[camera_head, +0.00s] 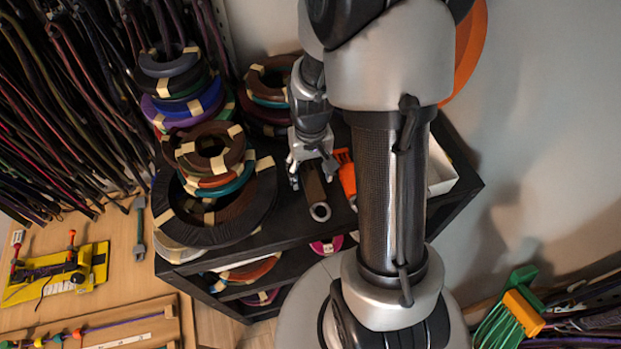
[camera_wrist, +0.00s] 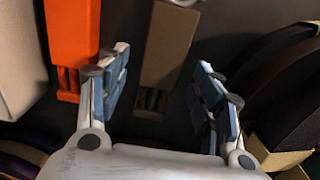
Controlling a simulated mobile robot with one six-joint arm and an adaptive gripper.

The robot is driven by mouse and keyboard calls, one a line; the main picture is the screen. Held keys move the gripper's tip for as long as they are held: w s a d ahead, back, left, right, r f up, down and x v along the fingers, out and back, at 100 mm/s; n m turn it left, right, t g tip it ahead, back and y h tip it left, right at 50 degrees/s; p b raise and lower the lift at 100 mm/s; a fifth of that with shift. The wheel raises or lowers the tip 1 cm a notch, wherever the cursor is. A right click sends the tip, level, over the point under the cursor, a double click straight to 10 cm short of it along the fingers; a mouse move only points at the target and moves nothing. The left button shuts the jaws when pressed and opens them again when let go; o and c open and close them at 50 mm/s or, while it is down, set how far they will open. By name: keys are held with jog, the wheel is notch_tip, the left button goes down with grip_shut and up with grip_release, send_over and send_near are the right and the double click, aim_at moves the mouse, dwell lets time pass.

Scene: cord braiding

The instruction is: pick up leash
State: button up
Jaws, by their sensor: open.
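My gripper (camera_head: 312,170) is open above the black shelf top. In the wrist view its two blue-padded fingers (camera_wrist: 163,85) stand apart with nothing held between them. A brown strap-like piece with a metal ring end (camera_head: 315,192), possibly the leash, lies below the gripper. In the wrist view the brown piece (camera_wrist: 165,45) shows in the gap between the fingers, slightly beyond their tips. An orange piece (camera_head: 346,176) lies just right of it in the head view and at the left in the wrist view (camera_wrist: 71,42). I cannot tell for certain which item is the leash.
Stacked coils (camera_head: 215,207) of taped cord stand left of the gripper; a dark coil (camera_wrist: 285,95) is close at the right in the wrist view. A white box (camera_head: 441,172) stands at the right of the shelf. Cords hang at the left. A yellow jig (camera_head: 92,265) lies on the bench.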

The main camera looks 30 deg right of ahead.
jog(key=shift+w+f, duration=0.1)
jog(key=shift+f, duration=0.75)
jog(key=shift+c, duration=0.2)
jog(key=c, duration=1.3)
jog(key=shift+r, duration=0.1)
